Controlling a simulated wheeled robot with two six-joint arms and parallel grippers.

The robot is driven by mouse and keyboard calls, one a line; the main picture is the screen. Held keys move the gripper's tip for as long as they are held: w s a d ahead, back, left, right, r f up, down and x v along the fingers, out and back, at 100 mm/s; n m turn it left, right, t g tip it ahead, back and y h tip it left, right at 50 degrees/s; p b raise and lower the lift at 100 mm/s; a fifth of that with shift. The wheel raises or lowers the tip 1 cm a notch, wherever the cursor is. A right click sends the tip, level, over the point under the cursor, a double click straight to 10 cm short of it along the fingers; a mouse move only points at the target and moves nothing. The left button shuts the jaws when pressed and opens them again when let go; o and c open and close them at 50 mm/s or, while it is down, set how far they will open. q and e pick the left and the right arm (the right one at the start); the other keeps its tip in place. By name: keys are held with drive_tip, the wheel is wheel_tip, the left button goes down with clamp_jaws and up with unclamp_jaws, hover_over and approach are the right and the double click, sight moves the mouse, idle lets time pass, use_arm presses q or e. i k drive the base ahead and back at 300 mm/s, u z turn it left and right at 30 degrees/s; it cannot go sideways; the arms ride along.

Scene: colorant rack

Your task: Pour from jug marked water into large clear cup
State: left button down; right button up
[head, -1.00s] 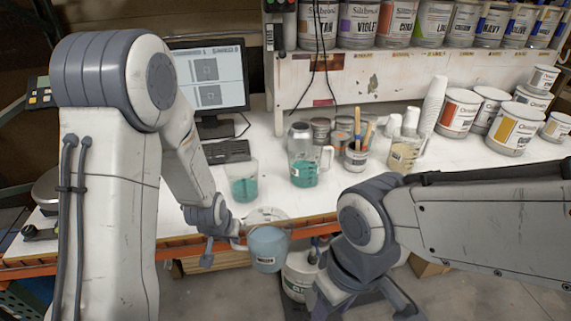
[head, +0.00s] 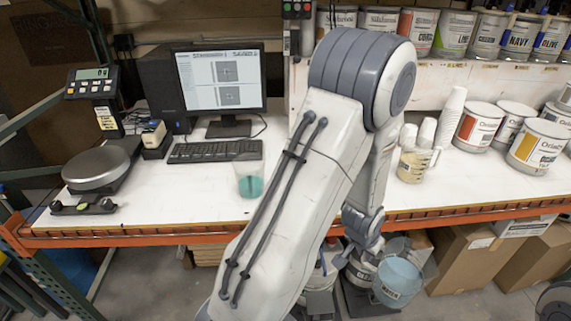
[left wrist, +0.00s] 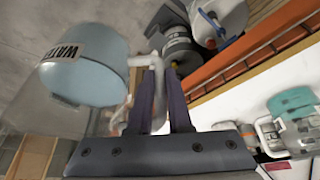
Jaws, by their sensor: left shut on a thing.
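The jug marked WATER (head: 398,282) is clear with pale blue liquid and hangs tilted in front of the bench edge, below the bench top, at the lower right. Its label and blue contents also show large in the left wrist view (left wrist: 85,78). My left gripper (head: 374,252) is shut on the jug's handle; its fingers in the left wrist view (left wrist: 158,88) close around the pale handle. A clear cup with teal liquid (head: 249,183) stands upright on the bench, left of my left arm and apart from the jug. My right gripper is out of view.
A keyboard (head: 215,151), monitor (head: 222,80) and scale (head: 97,167) stand on the left of the bench. A beaker of tan liquid (head: 414,165), stacked cups (head: 451,115) and paint cans (head: 478,127) stand at right. Cardboard boxes (head: 470,262) sit below. The bench front is clear.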

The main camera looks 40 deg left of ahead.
sight(249, 169)
drive_tip(key=z, duration=0.1)
drive_tip(key=k, duration=0.45)
drive_tip(key=u, duration=0.95)
drive_tip(key=i, duration=0.45)
